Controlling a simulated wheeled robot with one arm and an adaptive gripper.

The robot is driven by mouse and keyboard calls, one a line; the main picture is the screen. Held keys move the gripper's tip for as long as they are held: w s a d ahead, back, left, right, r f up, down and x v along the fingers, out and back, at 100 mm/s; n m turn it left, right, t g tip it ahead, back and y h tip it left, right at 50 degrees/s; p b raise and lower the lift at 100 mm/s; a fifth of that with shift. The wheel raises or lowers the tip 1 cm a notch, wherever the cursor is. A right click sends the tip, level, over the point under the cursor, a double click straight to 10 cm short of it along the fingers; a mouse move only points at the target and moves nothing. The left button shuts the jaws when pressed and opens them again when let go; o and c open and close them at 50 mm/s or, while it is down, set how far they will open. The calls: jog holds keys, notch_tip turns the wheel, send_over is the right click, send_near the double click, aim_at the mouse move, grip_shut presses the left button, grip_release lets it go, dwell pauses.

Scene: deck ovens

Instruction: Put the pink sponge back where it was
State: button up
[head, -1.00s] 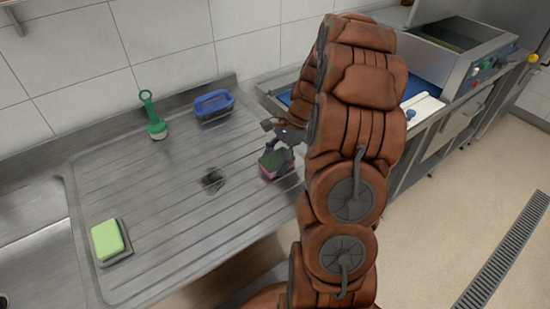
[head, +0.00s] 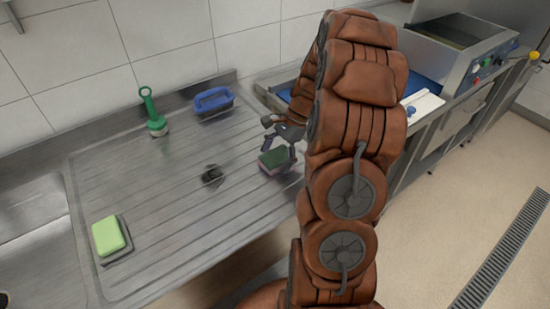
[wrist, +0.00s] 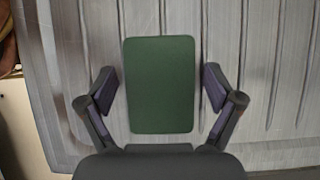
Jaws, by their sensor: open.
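The pink sponge (head: 272,168) lies on the right part of the ridged steel drainboard (head: 190,215), its dark green scouring side up and a little pink showing along its lower edge. In the wrist view only the green top of the sponge (wrist: 160,84) shows, lying between my fingers. My gripper (head: 278,151) is above and around the sponge with its fingers open. In the wrist view a gap shows on each side between the sponge and the fingers of my gripper (wrist: 160,90). My arm hides the drainboard's right end.
A light green sponge (head: 108,235) sits on a grey holder at the left. A small dark object (head: 212,176), perhaps a drain, is mid-board.

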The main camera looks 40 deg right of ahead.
jog(key=b+v, duration=0.3)
jog(key=v, duration=0.9)
jog(key=s+a+r+n+g+h, duration=0.1)
jog(key=s+a+n, duration=0.35)
jog(key=a, duration=0.55)
jog(key=s+a+r+n+g+h, duration=0.1)
jog(key=s+a+n+h, duration=0.3)
jog(key=a, duration=0.6)
jog(key=s+a+f+n, duration=0.2)
jog(key=s+a+n, duration=0.1)
jog(key=s+n, duration=0.2)
jog(key=s+a+f+n+h, duration=0.1)
jog(key=s+a+f+n, duration=0.2)
jog(key=s, duration=0.7)
jog(key=shift+s+a+n, duration=0.15)
jog(key=shift+a+n, duration=0.25)
jog(key=shift+n, duration=0.65)
jog(key=shift+f, duration=0.15)
